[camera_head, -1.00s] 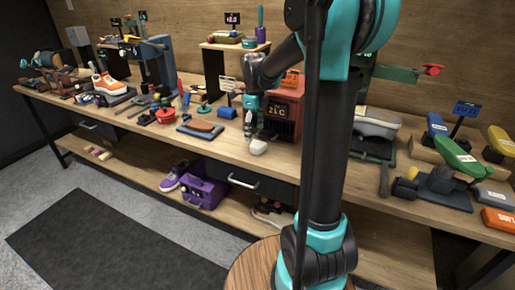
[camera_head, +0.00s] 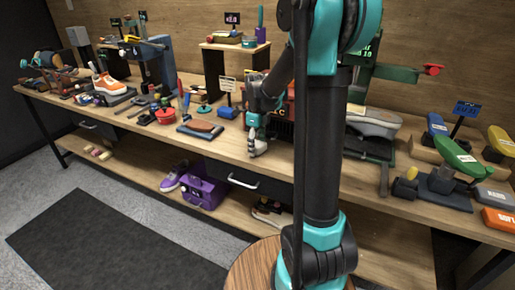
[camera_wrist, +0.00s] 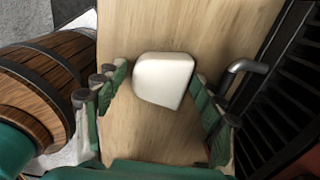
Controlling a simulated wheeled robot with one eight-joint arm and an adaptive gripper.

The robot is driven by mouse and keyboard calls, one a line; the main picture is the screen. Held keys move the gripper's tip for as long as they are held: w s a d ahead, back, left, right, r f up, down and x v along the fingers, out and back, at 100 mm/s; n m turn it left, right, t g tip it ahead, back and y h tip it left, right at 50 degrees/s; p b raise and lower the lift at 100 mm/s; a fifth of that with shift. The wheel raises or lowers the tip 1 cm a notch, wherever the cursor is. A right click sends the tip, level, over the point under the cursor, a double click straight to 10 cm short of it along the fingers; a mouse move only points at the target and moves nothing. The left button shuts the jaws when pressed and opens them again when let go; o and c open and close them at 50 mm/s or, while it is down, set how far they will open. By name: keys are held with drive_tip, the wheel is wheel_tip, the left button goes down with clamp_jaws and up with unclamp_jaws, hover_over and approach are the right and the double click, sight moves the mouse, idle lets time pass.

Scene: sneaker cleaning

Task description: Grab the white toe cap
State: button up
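The white toe cap (camera_wrist: 163,80) is a small rounded block lying on the wooden bench top. In the wrist view it sits between the fingertips of my gripper (camera_wrist: 158,86). The green fingers are spread, one on each side of it. The left fingertip is close to its edge; I cannot tell whether it touches. In the head view my gripper (camera_head: 257,138) points down over the cap, which is partly hidden behind the fingers.
A red box with a display and dark slatted front (camera_head: 281,130) stands just behind my gripper; its slats and grey handle (camera_wrist: 243,70) show close by at the right in the wrist view. The bench's front edge is near.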

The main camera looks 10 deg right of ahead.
drive_tip(key=c, duration=0.9)
drive_tip(key=shift+r, duration=0.15)
